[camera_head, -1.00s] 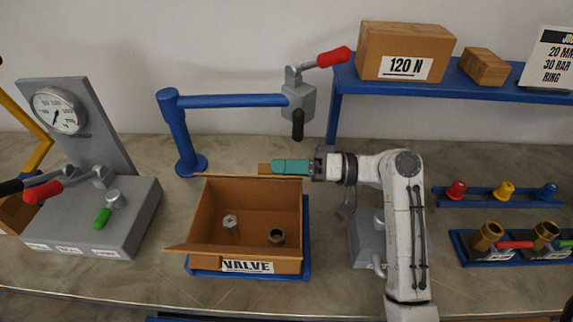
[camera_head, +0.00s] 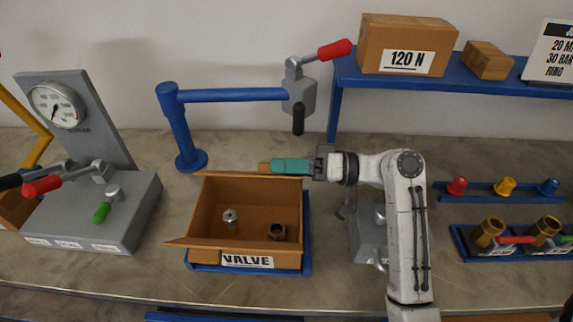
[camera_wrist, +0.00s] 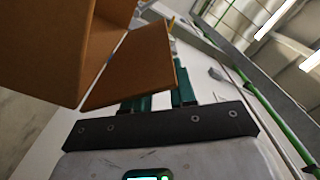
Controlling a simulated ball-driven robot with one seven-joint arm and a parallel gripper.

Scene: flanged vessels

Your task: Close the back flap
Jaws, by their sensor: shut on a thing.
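An open brown cardboard box (camera_head: 208,212) with a VALVE label stands in the middle of the bench. It holds two small metal parts. Its back edge lies just in front of my gripper (camera_head: 272,167), whose teal fingers point left. A small piece of brown panel, seemingly the back flap (camera_head: 264,169), shows at the fingertips; the rest is hidden from the head view. In the wrist view, a brown panel (camera_wrist: 135,68) lies at the teal fingers of my gripper (camera_wrist: 160,100) and partly covers one. The fingers are shut on it. The box (camera_wrist: 40,40) fills the upper left there.
A blue tray (camera_head: 307,235) lies under the box. A grey gauge stand (camera_head: 95,215) is at the left. A blue post with an arm (camera_head: 180,130) and red-handled lever (camera_head: 335,49) rises behind. A blue shelf (camera_head: 430,85) and part racks (camera_head: 490,190) are at the right.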

